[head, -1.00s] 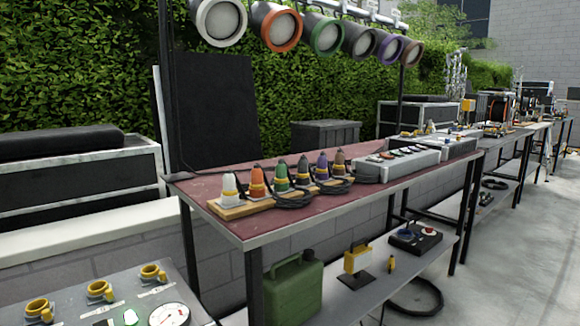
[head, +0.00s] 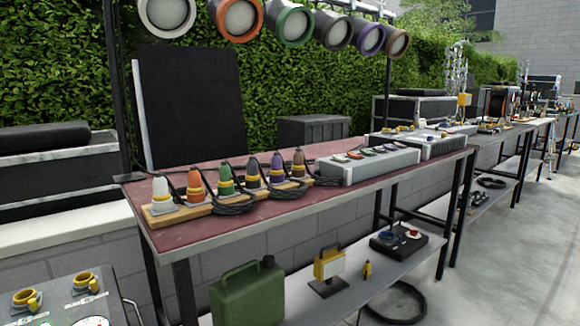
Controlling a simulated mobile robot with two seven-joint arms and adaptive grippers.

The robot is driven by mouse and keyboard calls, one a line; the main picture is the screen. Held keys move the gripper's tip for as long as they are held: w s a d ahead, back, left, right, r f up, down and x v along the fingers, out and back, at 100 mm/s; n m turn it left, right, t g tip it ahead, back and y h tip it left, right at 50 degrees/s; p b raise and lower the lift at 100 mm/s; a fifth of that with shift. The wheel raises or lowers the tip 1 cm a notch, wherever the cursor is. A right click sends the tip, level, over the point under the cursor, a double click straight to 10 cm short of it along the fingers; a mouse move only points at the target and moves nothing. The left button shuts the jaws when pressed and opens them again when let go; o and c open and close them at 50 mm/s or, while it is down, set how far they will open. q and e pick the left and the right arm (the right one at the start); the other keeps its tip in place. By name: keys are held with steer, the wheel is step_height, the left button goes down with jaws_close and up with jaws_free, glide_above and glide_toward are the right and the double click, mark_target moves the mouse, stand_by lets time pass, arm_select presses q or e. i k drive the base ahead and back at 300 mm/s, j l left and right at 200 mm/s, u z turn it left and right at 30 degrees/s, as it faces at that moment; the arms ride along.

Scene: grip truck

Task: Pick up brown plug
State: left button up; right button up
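The brown plug (head: 298,165) stands upright at the right end of a row of coloured plugs on a wooden strip (head: 178,215). The strip lies on the red-topped table (head: 270,226). To the brown plug's left stand the purple plug (head: 277,169), a dark plug (head: 253,174), the green plug (head: 226,179), the orange plug (head: 195,185) and the white plug (head: 161,190). Black cables lie around their bases. Neither of my grippers is in view.
A grey box with coloured sockets (head: 368,167) sits right of the plugs. A green jerrycan (head: 248,295) and a yellow lamp (head: 328,265) stand on the lower shelf. Coloured spotlights (head: 290,26) hang above. A gauge panel (head: 80,300) is at lower left. Open floor (head: 480,270) lies at right.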

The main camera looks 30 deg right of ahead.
mark_target(299, 160)
steer(key=l+u, duration=0.15)
steer(key=l, duration=0.45)
steer(key=k+l+u, duration=0.15)
steer(key=l, duration=1)
steer(key=k+l, duration=0.1)
steer(key=l, duration=0.45)
